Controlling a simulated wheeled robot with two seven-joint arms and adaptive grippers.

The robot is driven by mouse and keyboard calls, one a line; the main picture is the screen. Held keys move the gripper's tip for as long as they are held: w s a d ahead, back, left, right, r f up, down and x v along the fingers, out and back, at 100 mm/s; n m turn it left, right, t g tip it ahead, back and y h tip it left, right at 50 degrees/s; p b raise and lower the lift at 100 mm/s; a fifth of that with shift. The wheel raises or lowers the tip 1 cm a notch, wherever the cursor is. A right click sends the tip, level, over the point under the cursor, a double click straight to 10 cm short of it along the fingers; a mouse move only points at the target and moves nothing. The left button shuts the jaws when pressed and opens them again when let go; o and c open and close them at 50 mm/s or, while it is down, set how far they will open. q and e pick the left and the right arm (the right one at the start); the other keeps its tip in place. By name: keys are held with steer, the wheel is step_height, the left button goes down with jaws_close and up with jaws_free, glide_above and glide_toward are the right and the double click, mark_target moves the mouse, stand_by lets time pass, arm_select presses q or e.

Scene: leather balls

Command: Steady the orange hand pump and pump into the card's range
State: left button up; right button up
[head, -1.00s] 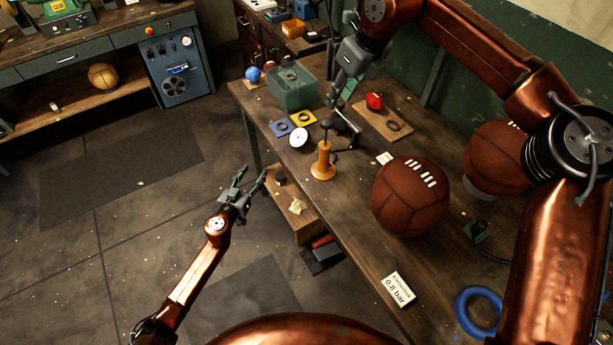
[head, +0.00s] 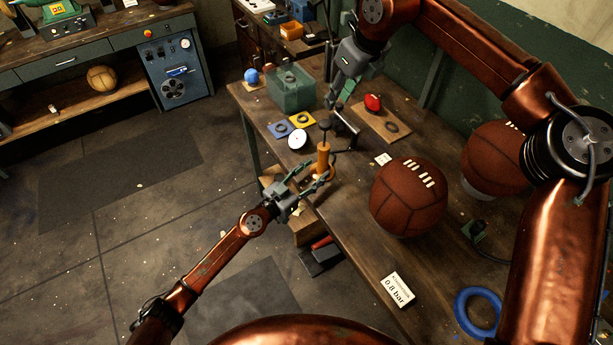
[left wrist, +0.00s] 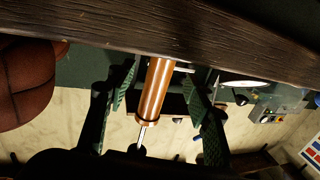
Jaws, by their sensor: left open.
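The orange hand pump (head: 323,160) stands upright near the table's left edge, its dark handle (head: 325,124) on top. My left gripper (head: 308,182) is open at the pump's lower part. In the left wrist view the pump (left wrist: 156,90) shows between the two spread green-padded fingers, with a visible gap on each side. My right gripper (head: 336,100) is above and behind the pump handle; its finger opening is unclear. The card (head: 397,290) reads 0.8 bar and lies at the table's front. A white round gauge (head: 297,139) sits left of the pump. A brown leather ball (head: 408,200) rests to the right.
A second ball (head: 492,155) stands behind, partly hidden by my right arm. A green bin (head: 290,92), blue and yellow pads, and a board with a red item (head: 372,103) lie further back. A blue ring (head: 478,312) is at the front right.

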mark_target(319, 167)
arm_select(q)
steer(key=shift+x, duration=2.15)
jaws_close()
steer(key=shift+c, duration=0.2)
jaws_free()
